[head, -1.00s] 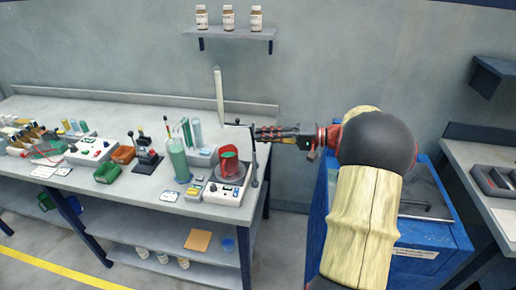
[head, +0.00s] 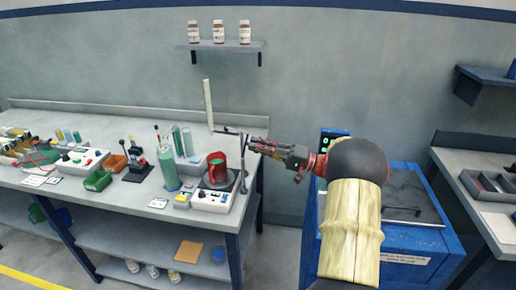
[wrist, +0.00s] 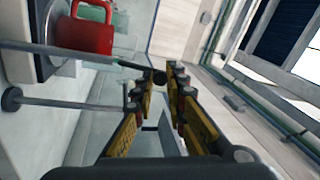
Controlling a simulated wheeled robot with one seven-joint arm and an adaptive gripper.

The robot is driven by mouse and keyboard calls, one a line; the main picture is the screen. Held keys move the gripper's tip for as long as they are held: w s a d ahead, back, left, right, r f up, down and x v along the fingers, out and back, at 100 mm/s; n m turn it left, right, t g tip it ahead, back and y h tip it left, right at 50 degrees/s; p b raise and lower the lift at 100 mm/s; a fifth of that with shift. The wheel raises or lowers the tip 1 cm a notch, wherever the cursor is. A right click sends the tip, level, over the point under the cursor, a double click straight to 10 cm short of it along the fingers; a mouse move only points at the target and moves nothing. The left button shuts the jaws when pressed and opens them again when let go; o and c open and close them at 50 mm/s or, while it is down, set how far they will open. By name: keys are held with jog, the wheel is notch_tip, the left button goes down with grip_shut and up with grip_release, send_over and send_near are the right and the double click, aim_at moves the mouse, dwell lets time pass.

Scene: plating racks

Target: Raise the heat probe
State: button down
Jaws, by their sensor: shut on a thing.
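A long pale rod, which I take for the heat probe (head: 208,104), stands upright behind and above the red beaker (head: 217,168). A dark crossarm (head: 226,132) runs from its lower end toward an upright stand rod (head: 244,178) beside the hotplate (head: 212,200). My gripper (head: 248,140) is shut at the right end of this crossarm, near the stand's top. In the wrist view, the fingertips (wrist: 165,74) close around a dark knob (wrist: 159,77) at a rod's end. The beaker also shows there (wrist: 86,28). The exact contact is partly hidden by the fingers.
A green cylinder (head: 169,170), tubes and small bins (head: 98,180) stand left of the hotplate on the bench (head: 120,205). A wall shelf (head: 222,46) with bottles is above. A blue cabinet (head: 400,245) stands right, below my arm.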

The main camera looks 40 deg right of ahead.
jog(key=c, duration=1.9)
grip_release()
jog(key=shift+o, duration=0.7)
jog(key=shift+s, duration=0.1)
jog(key=v, duration=1.2)
jog(key=shift+f, duration=0.1)
